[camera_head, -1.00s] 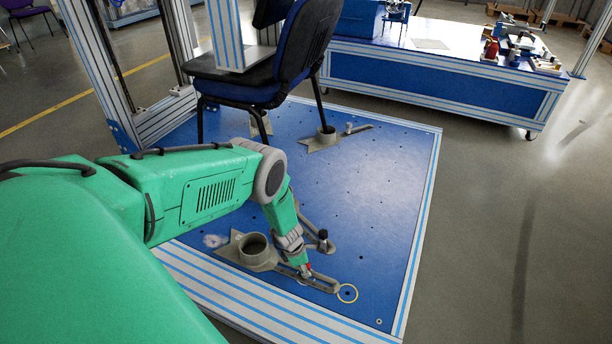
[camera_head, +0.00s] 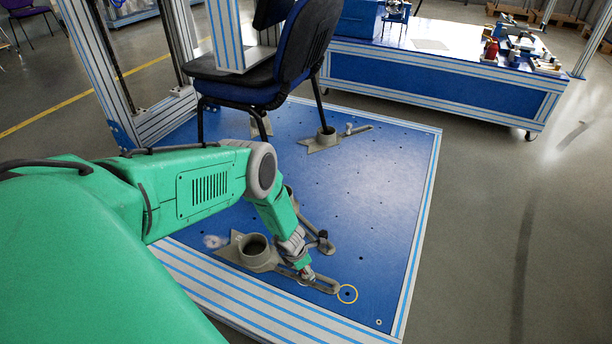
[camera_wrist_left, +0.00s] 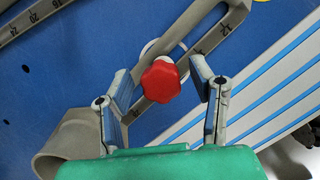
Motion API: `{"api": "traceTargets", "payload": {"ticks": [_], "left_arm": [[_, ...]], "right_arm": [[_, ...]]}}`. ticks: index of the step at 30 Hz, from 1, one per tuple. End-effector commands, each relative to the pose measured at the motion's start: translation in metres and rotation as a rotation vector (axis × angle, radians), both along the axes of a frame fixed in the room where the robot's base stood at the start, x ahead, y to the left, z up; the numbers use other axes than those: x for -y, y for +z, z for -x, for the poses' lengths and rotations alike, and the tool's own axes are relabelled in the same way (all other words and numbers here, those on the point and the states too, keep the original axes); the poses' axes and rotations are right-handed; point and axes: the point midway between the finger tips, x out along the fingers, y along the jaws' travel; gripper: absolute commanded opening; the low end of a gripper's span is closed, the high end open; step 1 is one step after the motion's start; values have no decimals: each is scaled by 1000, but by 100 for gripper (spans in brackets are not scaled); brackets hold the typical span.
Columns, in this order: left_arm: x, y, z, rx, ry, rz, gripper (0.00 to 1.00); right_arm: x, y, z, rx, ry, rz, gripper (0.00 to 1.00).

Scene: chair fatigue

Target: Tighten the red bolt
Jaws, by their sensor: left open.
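The red bolt (camera_wrist_left: 161,80) has a lobed knob head and sits on the slotted arm of a grey clamp (camera_wrist_left: 192,40), seen in the left wrist view. My left gripper (camera_wrist_left: 163,88) is open, with one finger on each side of the red knob and a visible gap to both. In the head view my left gripper (camera_head: 306,274) is low over the clamp's slotted arm (camera_head: 322,285) and hides the red bolt. The clamp's round cup (camera_head: 254,246) is left of the gripper. My right gripper is not in view.
A second slotted clamp with a dark knob (camera_head: 323,235) lies close behind the gripper. A chair (camera_head: 262,85) stands on the plate behind. The plate's right side is clear.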

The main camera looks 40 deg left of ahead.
Motion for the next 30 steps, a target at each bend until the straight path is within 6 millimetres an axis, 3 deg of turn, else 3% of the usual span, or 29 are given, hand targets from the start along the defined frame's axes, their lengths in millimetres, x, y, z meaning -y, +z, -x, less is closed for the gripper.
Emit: {"api": "traceTargets", "payload": {"ticks": [5,13,25,30], "left_arm": [[1,1,0,0,43,2,50],[0,1,0,-3,307,2,50],[1,0,0,-3,362,3,50],[2,1,1,-5,526,4,50]], "right_arm": [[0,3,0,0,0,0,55],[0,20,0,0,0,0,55],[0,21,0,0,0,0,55],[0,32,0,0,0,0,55]]}}
